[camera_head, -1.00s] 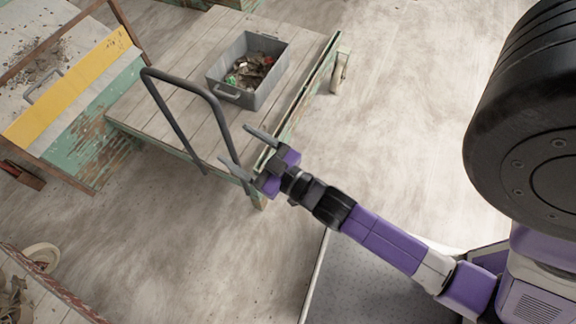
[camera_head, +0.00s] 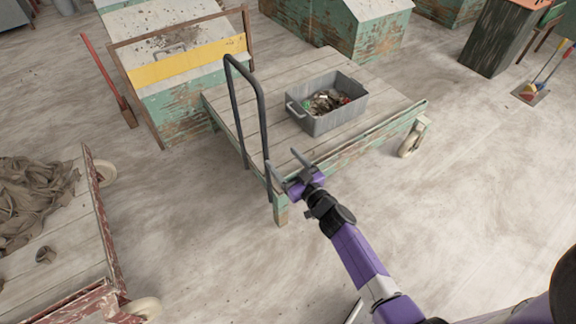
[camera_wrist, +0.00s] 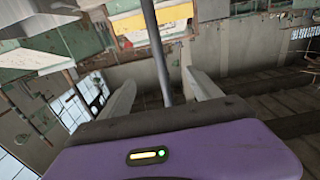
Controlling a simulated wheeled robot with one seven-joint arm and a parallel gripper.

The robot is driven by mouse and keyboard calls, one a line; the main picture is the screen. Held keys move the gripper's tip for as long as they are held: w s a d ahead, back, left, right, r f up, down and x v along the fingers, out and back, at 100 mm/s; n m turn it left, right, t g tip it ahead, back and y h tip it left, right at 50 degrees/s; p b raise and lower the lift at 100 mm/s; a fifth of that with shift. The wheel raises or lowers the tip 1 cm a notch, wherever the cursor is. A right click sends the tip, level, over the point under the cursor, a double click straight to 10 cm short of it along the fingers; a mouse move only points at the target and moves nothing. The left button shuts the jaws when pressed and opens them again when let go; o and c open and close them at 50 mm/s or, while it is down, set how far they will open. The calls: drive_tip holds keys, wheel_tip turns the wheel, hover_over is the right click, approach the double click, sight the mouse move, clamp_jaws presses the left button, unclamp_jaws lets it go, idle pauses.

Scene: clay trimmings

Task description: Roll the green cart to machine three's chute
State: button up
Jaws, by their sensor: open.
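The green cart (camera_head: 388,98) stands on the floor in the middle of the head view, with a plank deck and worn green sides. Its dark push handle (camera_head: 263,115) rises at the left end. A grey bin (camera_head: 335,118) of scraps sits on the deck. My gripper (camera_head: 284,166) is open beside the lower part of the handle's near post. In the wrist view a dark post (camera_wrist: 158,50) stands between the spread fingers; contact cannot be told. A sloped hopper with a yellow band (camera_head: 190,63) stands behind the cart; no machine number is readable.
A red cart (camera_head: 95,230) with a brown heap stands at the left. A red-handled tool (camera_head: 104,72) stands near the hopper. More green units (camera_head: 380,38) and a dark bin (camera_head: 498,38) stand at the back. Floor at the right is open.

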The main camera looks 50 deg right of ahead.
sight(266, 139)
drive_tip(key=shift+b+x, duration=2)
drive_tip(key=shift+x, duration=3.95)
clamp_jaws()
